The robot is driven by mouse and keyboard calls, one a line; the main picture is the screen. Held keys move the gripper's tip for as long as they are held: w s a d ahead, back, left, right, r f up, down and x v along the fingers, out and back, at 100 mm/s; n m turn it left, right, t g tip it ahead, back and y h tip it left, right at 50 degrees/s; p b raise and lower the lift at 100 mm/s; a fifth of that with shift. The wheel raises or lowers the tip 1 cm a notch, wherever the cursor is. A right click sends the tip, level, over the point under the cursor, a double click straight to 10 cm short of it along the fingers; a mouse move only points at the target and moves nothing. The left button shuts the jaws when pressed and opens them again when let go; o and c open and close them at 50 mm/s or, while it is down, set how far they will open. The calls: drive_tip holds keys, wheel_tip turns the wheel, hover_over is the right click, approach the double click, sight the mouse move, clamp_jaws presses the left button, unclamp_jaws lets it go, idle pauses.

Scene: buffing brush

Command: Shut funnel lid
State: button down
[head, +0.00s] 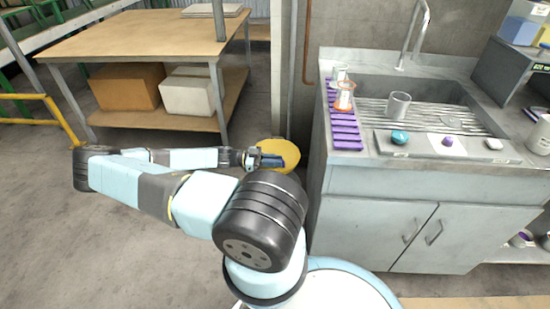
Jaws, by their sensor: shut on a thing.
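A round yellow lid (285,150), which looks like the funnel lid, shows in the head view in the gap between the wooden workbench and the sink cabinet. My gripper (270,161) reaches it from the left and overlaps its lower left part. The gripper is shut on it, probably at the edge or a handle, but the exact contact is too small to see. The funnel or container under the lid is hidden by the lid and my arm. I cannot tell how far the lid is tilted.
The sink cabinet (365,225) stands close on the right, with a purple rack (344,128) and an orange-rimmed beaker (344,97) on top. The wooden workbench (140,35) with boxes below is behind left. A brown pipe (307,45) runs down the wall.

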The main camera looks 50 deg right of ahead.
drive_tip(key=shift+w+f, duration=0.25)
drive_tip(key=shift+w, duration=0.05)
drive_tip(key=c, duration=1.4)
unclamp_jaws()
drive_tip(key=shift+c, duration=0.2)
drive_tip(key=shift+o, duration=1.4)
drive_tip(key=v, duration=1.3)
drive_tip(key=shift+w+a, duration=0.25)
drive_tip(key=shift+w, duration=0.05)
